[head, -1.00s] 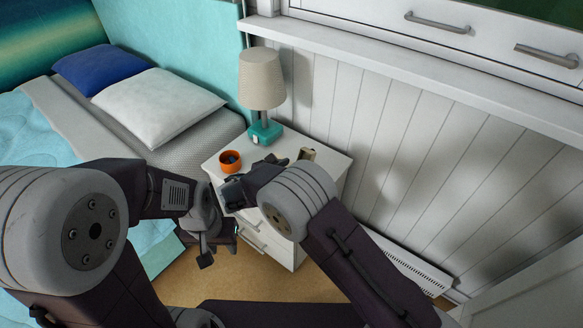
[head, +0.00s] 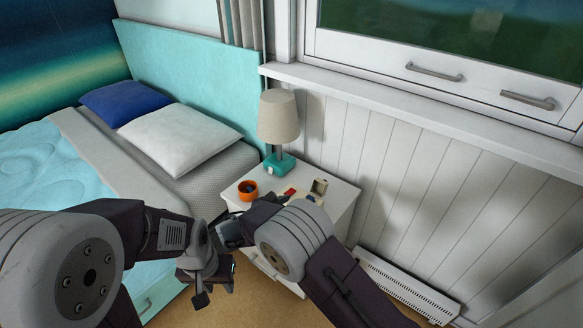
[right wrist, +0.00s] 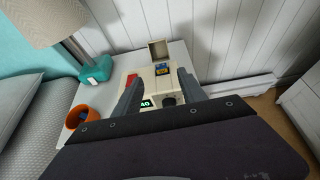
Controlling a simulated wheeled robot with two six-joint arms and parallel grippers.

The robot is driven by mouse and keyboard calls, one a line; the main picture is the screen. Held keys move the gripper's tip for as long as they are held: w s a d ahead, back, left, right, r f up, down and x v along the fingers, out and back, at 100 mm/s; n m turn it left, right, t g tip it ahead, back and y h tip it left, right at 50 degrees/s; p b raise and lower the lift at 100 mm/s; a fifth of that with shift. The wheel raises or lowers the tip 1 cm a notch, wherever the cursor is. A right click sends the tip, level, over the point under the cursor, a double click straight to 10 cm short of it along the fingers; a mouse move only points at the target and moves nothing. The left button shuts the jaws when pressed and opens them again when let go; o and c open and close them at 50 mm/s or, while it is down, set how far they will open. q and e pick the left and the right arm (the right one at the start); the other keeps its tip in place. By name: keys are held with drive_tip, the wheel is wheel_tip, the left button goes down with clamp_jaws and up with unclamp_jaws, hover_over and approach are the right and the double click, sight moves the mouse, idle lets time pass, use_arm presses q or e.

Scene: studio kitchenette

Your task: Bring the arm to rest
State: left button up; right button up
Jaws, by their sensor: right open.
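My right gripper (right wrist: 158,78) is open, with its two fingers apart over a cream device (right wrist: 157,87) on the nightstand. The device has a raised lid (right wrist: 159,50), a lit green display and a dark round knob. I cannot tell whether the fingers touch it. In the head view, my right gripper (head: 270,203) is partly hidden by its own arm. My left gripper (head: 205,274) hangs in front of the nightstand, low and left of the right arm. Its fingers are too unclear to tell if they are open.
The nightstand (head: 344,199) also holds an orange cup (head: 248,191), a teal-based lamp (head: 279,165) and a red item (right wrist: 134,80). A bed (head: 165,150) stands on the left. A panelled wall (head: 420,170) and a low white heater (head: 405,288) are on the right.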

drive_tip(key=w+d+r+m+g+h, duration=0.1)
drive_tip(key=w+d+r+m, duration=0.1)
drive_tip(key=d+r, duration=0.3)
drive_tip(key=w+d+r+m+g+h, duration=0.1)
drive_tip(key=d+r+m, duration=0.1)
drive_tip(key=d, duration=0.5)
drive_tip(key=s+d+m+g, duration=0.55)
drive_tip(key=s+d, duration=0.35)
drive_tip(key=d, duration=0.4)
drive_tip(key=s+a+f+m+g+y, duration=0.15)
drive_tip(key=s+f+m+y, duration=0.3)
drive_tip(key=s+m, duration=0.45)
drive_tip(key=s+a+f+m+g+y, duration=0.1)
drive_tip(key=s+a+f+m+y, duration=0.2)
drive_tip(key=s+m+y, duration=0.55)
wheel_tip(320, 180, up, 21)
drive_tip(key=a+m+h+p, duration=0.2)
drive_tip(key=h+p, duration=0.1)
drive_tip(key=p, duration=1.8)
drive_tip(key=shift+s+t+p, duration=0.4)
drive_tip(key=shift+s, duration=0.05)
